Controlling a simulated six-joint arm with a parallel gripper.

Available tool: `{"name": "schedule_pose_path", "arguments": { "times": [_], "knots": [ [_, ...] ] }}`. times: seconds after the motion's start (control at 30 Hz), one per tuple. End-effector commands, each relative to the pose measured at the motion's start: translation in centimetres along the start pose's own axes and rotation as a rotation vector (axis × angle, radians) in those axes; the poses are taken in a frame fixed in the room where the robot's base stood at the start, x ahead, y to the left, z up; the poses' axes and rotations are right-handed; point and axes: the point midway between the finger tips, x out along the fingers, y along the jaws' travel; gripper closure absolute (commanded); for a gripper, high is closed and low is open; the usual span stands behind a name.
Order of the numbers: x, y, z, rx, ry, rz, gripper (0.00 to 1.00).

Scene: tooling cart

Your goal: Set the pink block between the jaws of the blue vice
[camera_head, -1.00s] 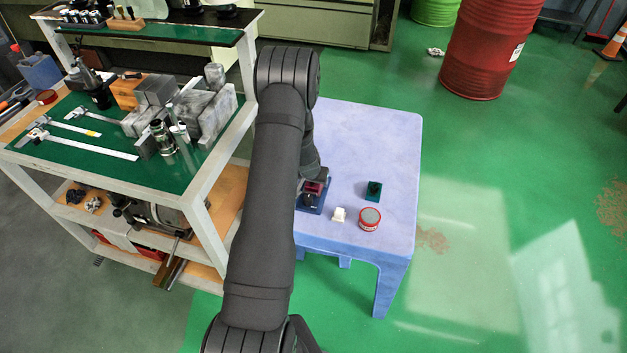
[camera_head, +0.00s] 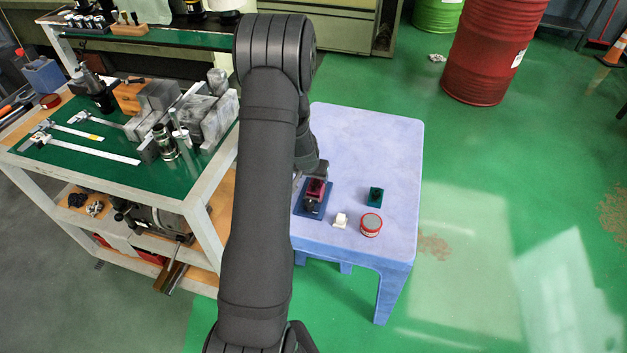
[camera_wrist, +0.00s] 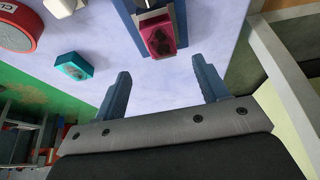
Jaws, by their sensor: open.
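The pink block (camera_head: 316,187) is at the blue vice (camera_head: 309,212) on the blue-white table. In the wrist view the pink block (camera_wrist: 158,36) sits at the near end of the blue vice (camera_wrist: 130,22), its dark-marked top facing the camera. I cannot tell whether it is fully between the jaws. My gripper (camera_wrist: 163,87) is open and empty, its two fingers apart from the block and on the near side of it. In the head view my arm hides most of the gripper.
A teal block (camera_head: 375,195), a white piece (camera_head: 340,219) and a red-rimmed round tin (camera_head: 371,225) stand right of the vice on the table (camera_head: 375,140). The tool cart (camera_head: 110,165) stands left. The table's far part is clear.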

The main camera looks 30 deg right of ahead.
Motion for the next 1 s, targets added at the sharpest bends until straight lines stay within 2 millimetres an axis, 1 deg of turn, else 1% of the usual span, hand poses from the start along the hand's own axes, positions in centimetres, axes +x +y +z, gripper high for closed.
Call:
{"name": "schedule_pose_path", "arguments": {
  "times": [0.03, 0.2, 0.63, 0.77, 0.87, 1.0],
  "knots": [
    [-0.7, 0.0, -0.1, 0.000, 0.002, 0.000, 0.33],
    [-1.8, 0.0, 0.0, -0.001, 0.001, 0.000, 0.33],
    [-2.0, 0.0, 0.0, -0.001, 0.000, 0.000, 0.33],
    [-1.4, 0.0, 0.0, -0.001, -0.001, 0.000, 0.33],
    [-0.4, 0.0, 0.0, 0.000, -0.002, 0.000, 0.33],
    [1.6, 0.0, 0.1, -0.001, -0.002, 0.000, 0.33]
  ]
}}
